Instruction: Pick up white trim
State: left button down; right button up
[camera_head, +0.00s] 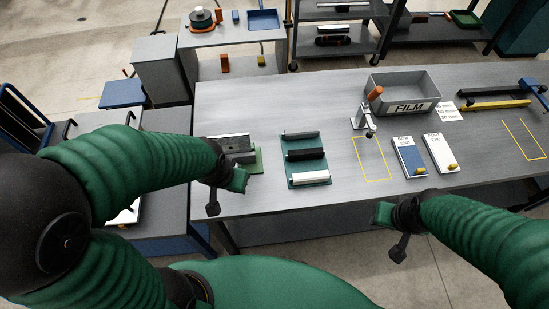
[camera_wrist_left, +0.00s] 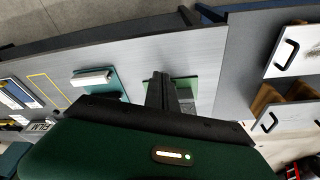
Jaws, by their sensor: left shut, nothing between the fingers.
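A white trim bar (camera_head: 309,177) lies across the near end of a green tray (camera_head: 308,186) on the grey workbench. In the left wrist view a pale bar (camera_wrist_left: 92,78) shows on the green tray (camera_wrist_left: 115,86), left of my fingers. My left gripper (camera_head: 240,181) is shut and empty, left of the tray and apart from the trim. Its fingers (camera_wrist_left: 158,92) show shut in the left wrist view, over a green pad (camera_wrist_left: 186,86). My right gripper (camera_head: 381,213) hangs off the bench's front edge, right of the tray; its opening is too small to judge.
A black bar (camera_head: 305,154) and a grey bar (camera_head: 300,134) share the tray. A grey block fixture (camera_head: 232,143) stands behind my left gripper. Right are a clamp-like tool (camera_head: 364,118), a FILM bin (camera_head: 402,83), and blue (camera_head: 408,155) and white (camera_head: 440,150) labelled blocks.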

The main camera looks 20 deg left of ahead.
aim_at(304, 177)
jog(key=j+z, duration=0.2)
jog(key=z, duration=0.2)
jog(key=k+j+z, duration=0.1)
jog(key=z, duration=0.25)
jog(key=k+j+z, duration=0.15)
jog(key=z, duration=0.25)
jog(key=k+j+z, duration=0.1)
jog(key=z, duration=0.3)
